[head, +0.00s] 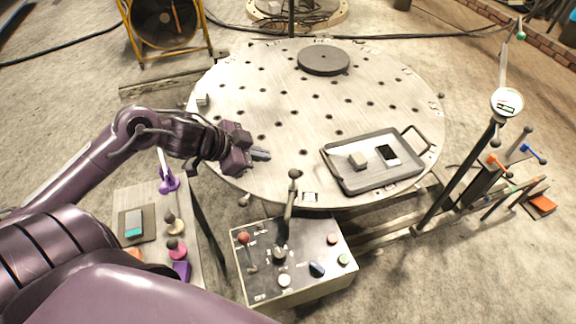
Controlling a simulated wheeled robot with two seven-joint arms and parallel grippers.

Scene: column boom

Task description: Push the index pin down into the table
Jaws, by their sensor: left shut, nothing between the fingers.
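The round metal table (250,100) has a grid of dark holes and fills the middle of the head view. My left gripper (262,155) reaches in from the left over its near-left part. Its fingers are shut, with nothing between them, and point right. A small rounded knob (244,200) sits at the table's near-left rim, below the gripper and apart from it; I cannot tell whether it is the index pin. A small metal block (202,100) is at the left rim. My right gripper is out of view.
A control box (298,275) with a tall ball-topped lever (290,196) stands at the near rim. A grey tray (345,180) holds a small block (357,160) and a phone-like object (388,154). A dark disc (324,60) lies at the back. The table's middle is clear.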

